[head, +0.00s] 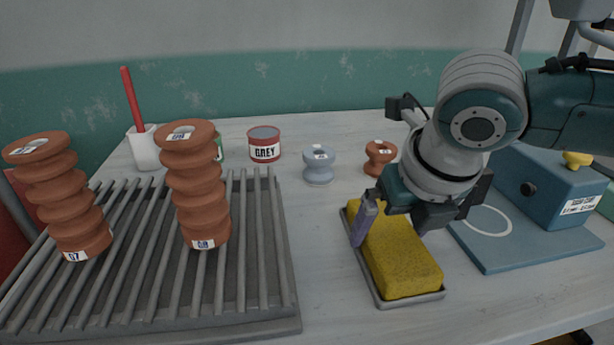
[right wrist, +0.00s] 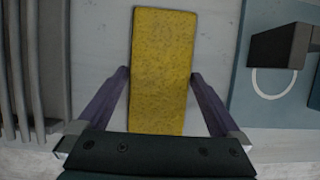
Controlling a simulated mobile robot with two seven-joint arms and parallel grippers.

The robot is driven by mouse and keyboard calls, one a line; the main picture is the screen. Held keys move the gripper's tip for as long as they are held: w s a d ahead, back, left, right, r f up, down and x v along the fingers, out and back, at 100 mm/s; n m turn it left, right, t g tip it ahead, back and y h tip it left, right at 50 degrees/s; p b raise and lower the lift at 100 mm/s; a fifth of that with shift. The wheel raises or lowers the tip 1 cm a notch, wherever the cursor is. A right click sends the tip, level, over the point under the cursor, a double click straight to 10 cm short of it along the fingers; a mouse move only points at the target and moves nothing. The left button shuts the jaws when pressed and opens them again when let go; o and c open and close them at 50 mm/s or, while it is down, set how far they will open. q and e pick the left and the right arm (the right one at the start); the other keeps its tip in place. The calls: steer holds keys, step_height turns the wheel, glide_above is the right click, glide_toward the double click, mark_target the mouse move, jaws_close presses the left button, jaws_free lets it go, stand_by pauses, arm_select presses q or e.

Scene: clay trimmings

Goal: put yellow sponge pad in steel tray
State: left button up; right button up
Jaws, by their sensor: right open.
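The yellow sponge pad (head: 405,258) lies flat at the right of centre of the table in the head view. A shallow grey steel tray (head: 413,301) shows as a thin rim along its left and front edges, and the pad appears to lie in it. My right gripper (head: 393,232) is over the far part of the pad, open. In the right wrist view the pad (right wrist: 164,45) runs between its two spread fingers (right wrist: 160,76), with a gap on each side. The far finger is mostly hidden in the head view. My left gripper is out of view.
A slatted grey rack (head: 262,270) with two ribbed clay columns (head: 199,190) stands at left. A blue device (head: 550,190) is at right.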

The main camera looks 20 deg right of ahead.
steer(key=p+v, duration=0.3)
steer(key=v, duration=0.8)
steer(key=s+a+f+m+y, duration=0.35)
steer(key=s+a+m, duration=0.6)
steer(key=m, duration=0.65)
steer(key=s+d+f+m+h, duration=0.1)
steer(key=s+d+f+m, duration=0.1)
steer(key=m, duration=0.5)
steer(key=s+d+f+m+h, duration=0.1)
steer(key=s+m, duration=0.3)
steer(key=m, duration=0.4)
steer(key=shift+s+d+f+m+g, duration=0.3)
steer(key=shift+s+d+f+g, duration=0.1)
steer(key=shift+d, duration=0.4)
